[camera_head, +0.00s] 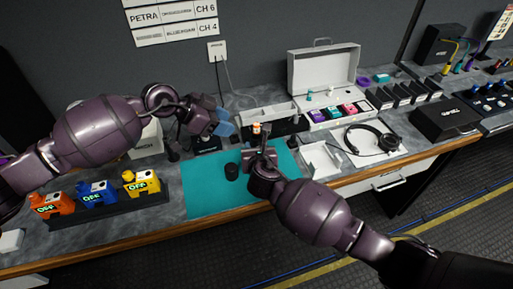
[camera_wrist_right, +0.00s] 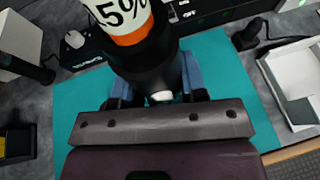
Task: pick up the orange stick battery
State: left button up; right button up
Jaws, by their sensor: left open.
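The orange stick battery (camera_head: 256,128) shows its white and orange upper part just above my right gripper (camera_head: 261,152). In the right wrist view the battery (camera_wrist_right: 128,32) has a white label reading "5%", an orange band and a black lower part. The black part sits between the blue fingers of my right gripper (camera_wrist_right: 158,88), which looks shut on it; the contact faces are hidden. My left gripper (camera_head: 222,124), with blue fingers, is open and empty, left of the battery above the back of the bench.
A teal mat (camera_head: 205,190) lies below, with a small dark cylinder (camera_head: 231,172) on it. A white tray (camera_head: 320,158), headphones (camera_head: 372,137) and an open white case (camera_head: 325,75) are to the right.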

jog(key=c, duration=0.6)
pick_arm(q)
jog(key=shift+c, duration=0.7)
jog(key=shift+s+d+f, duration=0.15)
jog(key=shift+s+f, duration=0.05)
jog(key=shift+c, duration=0.9)
jog(key=g+h, duration=0.3)
jog(key=h, duration=0.2)
send_near(256, 134)
jog(key=d+f, duration=0.1)
jog(key=h, duration=0.2)
jog(key=w+d+m+h, duration=0.1)
jog(key=d+m, duration=0.2)
jog(key=d, duration=0.7)
jog(key=shift+d+r+t, duration=0.15)
jog(key=shift+d+t, duration=0.15)
jog(key=shift+t, duration=0.1)
